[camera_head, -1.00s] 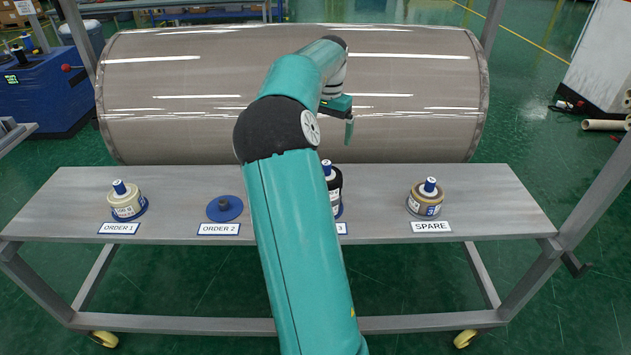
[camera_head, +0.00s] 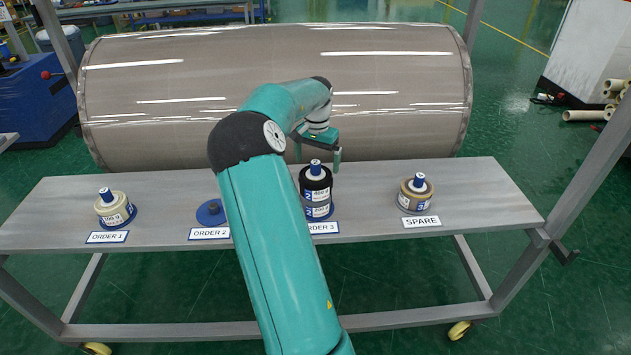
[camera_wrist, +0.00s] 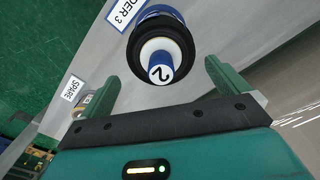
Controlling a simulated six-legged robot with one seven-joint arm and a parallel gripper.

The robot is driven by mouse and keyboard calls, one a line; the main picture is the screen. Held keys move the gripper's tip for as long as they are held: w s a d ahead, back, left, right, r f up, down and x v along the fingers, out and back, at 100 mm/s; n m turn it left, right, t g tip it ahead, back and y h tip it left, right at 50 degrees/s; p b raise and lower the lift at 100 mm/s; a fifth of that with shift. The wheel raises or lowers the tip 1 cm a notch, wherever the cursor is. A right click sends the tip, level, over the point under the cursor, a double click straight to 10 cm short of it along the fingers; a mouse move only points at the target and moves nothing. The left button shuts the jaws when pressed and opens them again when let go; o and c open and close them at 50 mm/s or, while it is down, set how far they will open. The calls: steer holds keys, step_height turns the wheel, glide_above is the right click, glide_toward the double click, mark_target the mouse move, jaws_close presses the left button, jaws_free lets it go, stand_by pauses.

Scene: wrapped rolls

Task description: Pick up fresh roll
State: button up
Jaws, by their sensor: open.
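Three wrapped rolls stand on the grey bench (camera_head: 265,215). A cream roll (camera_head: 115,211) is at ORDER 1, a black roll (camera_head: 316,192) is at ORDER 3 and a brown roll (camera_head: 415,196) is at SPARE. Each has a blue core plug on top. The pictures do not show which roll is the fresh one. My gripper (camera_head: 318,156) is open just behind and above the black roll.
A blue base (camera_head: 208,212) at ORDER 2 holds no roll and is partly behind my arm. A large grey-brown wrapped cylinder (camera_head: 180,100) lies behind the bench. A slanted metal post (camera_head: 590,180) stands at right. Clear bench lies between ORDER 3 and SPARE.

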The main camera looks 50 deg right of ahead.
mark_target(316, 177)
step_height(316, 177, down, 4)
steer(key=shift+w+a+f, duration=0.1)
steer(key=shift+a, duration=0.05)
steer(key=shift+c, duration=0.2)
steer(key=c, duration=1)
